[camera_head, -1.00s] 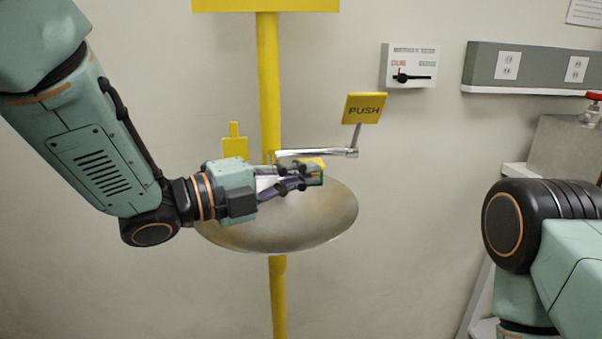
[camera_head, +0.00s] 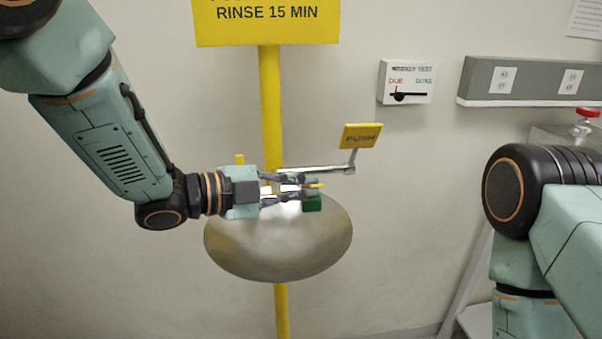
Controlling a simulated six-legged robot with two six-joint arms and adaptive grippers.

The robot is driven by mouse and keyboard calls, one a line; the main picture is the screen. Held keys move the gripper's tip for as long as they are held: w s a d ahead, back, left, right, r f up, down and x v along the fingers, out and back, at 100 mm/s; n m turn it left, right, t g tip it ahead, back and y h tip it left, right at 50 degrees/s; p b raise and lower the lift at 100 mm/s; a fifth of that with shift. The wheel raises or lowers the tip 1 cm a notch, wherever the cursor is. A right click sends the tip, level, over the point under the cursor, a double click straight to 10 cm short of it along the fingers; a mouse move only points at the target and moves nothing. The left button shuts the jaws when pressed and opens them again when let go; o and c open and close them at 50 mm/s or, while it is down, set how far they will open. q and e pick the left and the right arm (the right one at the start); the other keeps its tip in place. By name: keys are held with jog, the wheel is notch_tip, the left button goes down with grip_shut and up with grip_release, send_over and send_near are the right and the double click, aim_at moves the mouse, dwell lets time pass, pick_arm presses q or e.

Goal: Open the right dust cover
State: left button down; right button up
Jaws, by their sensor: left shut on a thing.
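A green dust cover (camera_head: 312,204) shows at the fingertips of my left gripper (camera_head: 302,186), above the right part of the metal eyewash bowl (camera_head: 275,245). The left gripper reaches in from the left and is shut on this cover; the fingers hide part of it. A thin yellow piece (camera_head: 315,185) shows just above the green, by the fingertips. White parts show between and behind the fingers, and the other cover cannot be made out. My right gripper is out of view; only part of the right arm shows at the right edge.
A yellow post (camera_head: 271,110) stands behind the bowl, with a yellow rinse sign (camera_head: 266,20) above. A metal lever with a yellow push plate (camera_head: 361,136) extends right, just above the left gripper. A weekly test plate (camera_head: 407,82) and grey outlet panel (camera_head: 530,80) are on the wall.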

pick_arm(q)
jog(key=shift+w+r+n+g+p, duration=0.15)
jog(key=shift+r+n+g+p, duration=0.2)
jog(key=shift+p, duration=0.5)
jog(key=shift+f, duration=0.1)
jog(key=c, duration=1.5)
grip_release()
jog(key=v, duration=1.2)
